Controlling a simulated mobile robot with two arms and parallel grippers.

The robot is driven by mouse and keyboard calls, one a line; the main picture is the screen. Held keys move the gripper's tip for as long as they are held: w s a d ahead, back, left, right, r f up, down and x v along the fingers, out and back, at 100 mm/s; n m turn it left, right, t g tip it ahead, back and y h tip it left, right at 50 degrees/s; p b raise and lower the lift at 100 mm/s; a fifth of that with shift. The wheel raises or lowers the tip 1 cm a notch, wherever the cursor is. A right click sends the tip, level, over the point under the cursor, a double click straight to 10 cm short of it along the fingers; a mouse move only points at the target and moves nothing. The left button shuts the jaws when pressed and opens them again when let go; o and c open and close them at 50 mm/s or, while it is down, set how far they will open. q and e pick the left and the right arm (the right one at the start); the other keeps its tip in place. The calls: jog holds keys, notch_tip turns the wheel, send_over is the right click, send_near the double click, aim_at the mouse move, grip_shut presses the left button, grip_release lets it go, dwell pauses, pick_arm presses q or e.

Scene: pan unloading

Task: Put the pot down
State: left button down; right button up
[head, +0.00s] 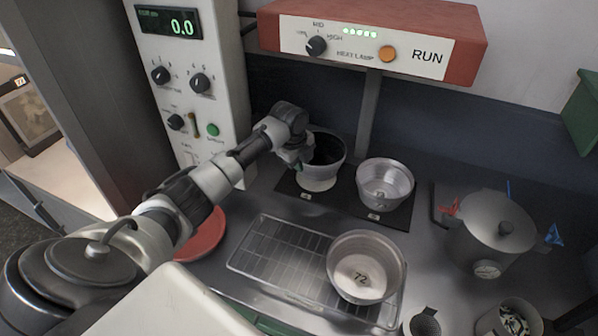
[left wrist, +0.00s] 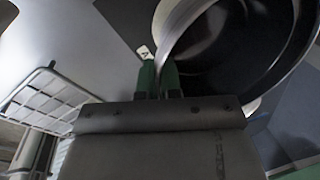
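A pot with a dark inside (head: 327,149) is at the left end of a black mat (head: 343,206) with small labels. My left gripper (head: 304,163) is at the pot's near left rim. In the left wrist view, the two green fingertips (left wrist: 158,76) are close together with the pale rim of the pot (left wrist: 186,28) between them. I cannot tell whether the pot's bottom touches the mat. A second, metal pot (head: 385,190) stands at the right end of the mat. My right gripper is not in view.
A wire rack (head: 268,262) lies in front, with a pot marked 72 (head: 362,274) on its right part. A lidded pot (head: 490,238) stands at right, a red plate (head: 204,236) at left. A heat lamp (head: 380,40) hangs above the mat.

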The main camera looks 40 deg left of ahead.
pick_arm(q)
notch_tip(320, 180, down, 3)
jog(key=shift+s+f+p, duration=0.1)
jog(key=shift+f+p, duration=0.05)
jog(key=shift+p, duration=0.4)
jog(key=shift+f, duration=0.2)
jog(key=shift+f, duration=0.2)
jog(key=c, duration=1.3)
grip_release()
jog(key=p+v, duration=0.9)
jog(key=v, duration=0.3)
jog(key=shift+r, duration=0.2)
